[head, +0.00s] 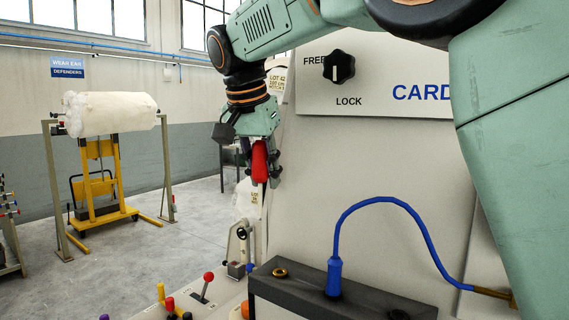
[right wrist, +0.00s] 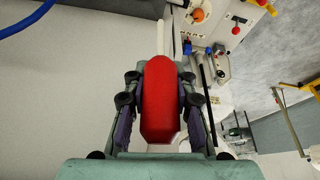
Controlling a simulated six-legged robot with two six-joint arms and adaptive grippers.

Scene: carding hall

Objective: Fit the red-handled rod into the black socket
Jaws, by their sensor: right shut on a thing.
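My right gripper (head: 263,178) is shut on the red handle (head: 259,160) of the rod, in the air in front of the machine's grey panel. In the right wrist view the red handle (right wrist: 160,100) lies between the two fingers, and a thin pale shaft (right wrist: 160,38) shows beyond it. A dark block (head: 345,297) stands at the bottom of the head view, below and right of the gripper. A black socket (head: 398,314) shows at its right end, partly cut off by the frame edge. The rod is well apart from the block. My left gripper is not in view.
A blue cable plug (head: 334,277) stands in the block's middle, and its cable arches right. A brass ring (head: 280,272) marks the block's left end. A red-knobbed lever (head: 208,277) and coloured knobs stand at lower left. A FREE/LOCK knob (head: 339,66) is on the panel.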

